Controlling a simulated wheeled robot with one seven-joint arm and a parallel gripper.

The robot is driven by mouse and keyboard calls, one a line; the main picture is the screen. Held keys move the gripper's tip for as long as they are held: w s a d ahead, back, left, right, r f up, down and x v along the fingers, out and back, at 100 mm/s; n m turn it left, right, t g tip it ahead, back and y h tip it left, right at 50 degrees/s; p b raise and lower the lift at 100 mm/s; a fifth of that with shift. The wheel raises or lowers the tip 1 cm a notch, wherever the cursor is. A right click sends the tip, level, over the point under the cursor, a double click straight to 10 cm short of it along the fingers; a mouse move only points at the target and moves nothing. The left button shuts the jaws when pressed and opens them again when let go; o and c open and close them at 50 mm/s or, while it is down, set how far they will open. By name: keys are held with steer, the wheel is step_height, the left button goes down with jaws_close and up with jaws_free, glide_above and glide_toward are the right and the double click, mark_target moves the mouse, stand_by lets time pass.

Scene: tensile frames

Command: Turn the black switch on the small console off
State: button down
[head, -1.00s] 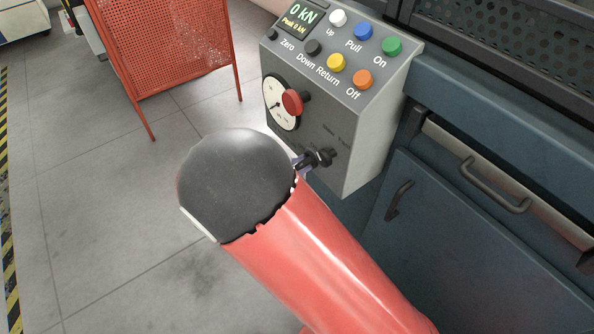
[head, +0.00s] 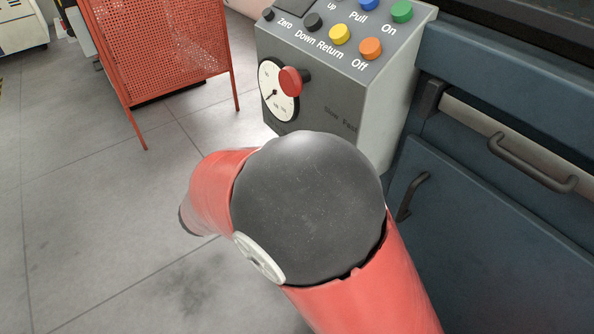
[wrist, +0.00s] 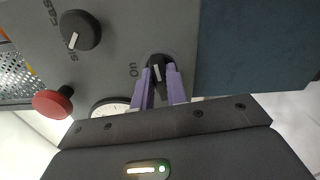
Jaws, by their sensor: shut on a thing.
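The small grey console (head: 335,105) stands at the top centre in the head view. Its lower front, with the black switch, is hidden there behind my arm. In the wrist view the black switch (wrist: 157,64) sits on the console face beside the word "On", and a white mark shows on it. My gripper (wrist: 160,76) has its two purple fingers on either side of the switch, shut on it. My gripper is hidden in the head view.
A second black knob (wrist: 80,30) and a red mushroom button (wrist: 53,102) are close by on the console; the red button (head: 291,81) also shows in the head view by a dial (head: 277,95). Coloured buttons line the top. A blue cabinet (head: 480,210) stands right.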

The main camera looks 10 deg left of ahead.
steer(key=shift+f+m+b, duration=0.15)
steer(key=shift+m+b, duration=0.6)
steer(key=shift+m, duration=0.05)
steer(key=c, duration=1.4)
jaws_free()
steer(key=v, duration=0.8)
steer(key=shift+p, duration=0.35)
